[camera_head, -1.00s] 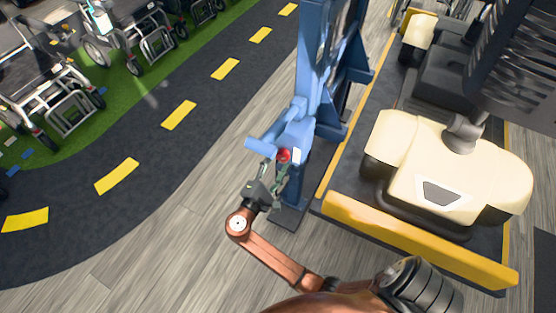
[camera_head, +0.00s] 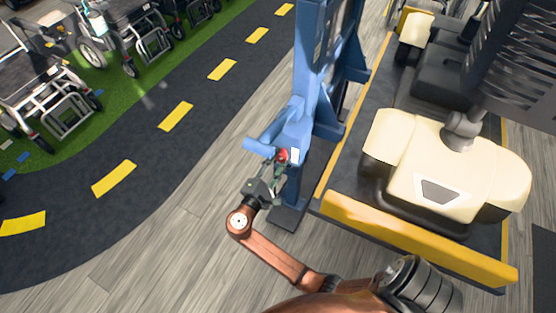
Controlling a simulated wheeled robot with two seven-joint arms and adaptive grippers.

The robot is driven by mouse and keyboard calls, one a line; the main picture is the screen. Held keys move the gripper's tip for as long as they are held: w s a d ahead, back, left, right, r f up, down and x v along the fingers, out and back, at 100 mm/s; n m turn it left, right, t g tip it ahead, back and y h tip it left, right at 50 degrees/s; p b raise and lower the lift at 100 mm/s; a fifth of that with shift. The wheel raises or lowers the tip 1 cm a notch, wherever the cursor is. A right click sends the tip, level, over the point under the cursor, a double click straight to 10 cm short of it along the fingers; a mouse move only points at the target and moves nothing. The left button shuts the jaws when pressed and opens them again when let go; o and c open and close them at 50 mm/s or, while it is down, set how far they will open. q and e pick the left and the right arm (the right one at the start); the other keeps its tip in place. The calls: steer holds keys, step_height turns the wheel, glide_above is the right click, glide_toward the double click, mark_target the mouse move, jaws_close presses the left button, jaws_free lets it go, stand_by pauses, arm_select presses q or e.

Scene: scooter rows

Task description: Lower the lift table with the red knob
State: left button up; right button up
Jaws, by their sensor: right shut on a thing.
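The blue lift table (camera_head: 307,90) stands upright at the centre of the head view, with a dark foot plate on the floor. The red knob (camera_head: 283,154) sits on its near side, beside a small white label. My right gripper (camera_head: 279,164) reaches up to the knob from below and is shut on it; the fingers partly cover the knob. My left gripper is not in view.
A yellow-edged platform (camera_head: 415,240) carrying a cream and black scooter (camera_head: 444,175) stands close on the right. Wheelchairs (camera_head: 50,95) stand on green floor at the upper left. A dark lane (camera_head: 140,150) with yellow dashes and bare wood floor (camera_head: 165,240) lie between.

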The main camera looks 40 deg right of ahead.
steer(key=shift+m, duration=0.4)
steer(key=shift+c, duration=0.3)
steer(key=shift+f+m, duration=0.1)
steer(key=shift+m, duration=0.9)
steer(key=shift+m+b, duration=0.3)
steer(key=shift+m, duration=0.6)
steer(key=m+b, duration=0.2)
steer(key=m, duration=0.4)
steer(key=shift+f, duration=0.2)
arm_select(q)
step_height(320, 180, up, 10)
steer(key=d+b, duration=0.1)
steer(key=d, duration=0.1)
arm_select(e)
steer(key=shift+m, duration=0.7)
steer(key=m+b, duration=0.2)
steer(key=m, duration=0.1)
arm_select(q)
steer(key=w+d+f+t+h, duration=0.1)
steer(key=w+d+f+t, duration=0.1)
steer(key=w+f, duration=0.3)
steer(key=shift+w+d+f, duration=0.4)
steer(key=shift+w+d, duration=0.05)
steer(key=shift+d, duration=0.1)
arm_select(e)
steer(key=shift+r+m, duration=0.15)
steer(key=shift+m, duration=0.55)
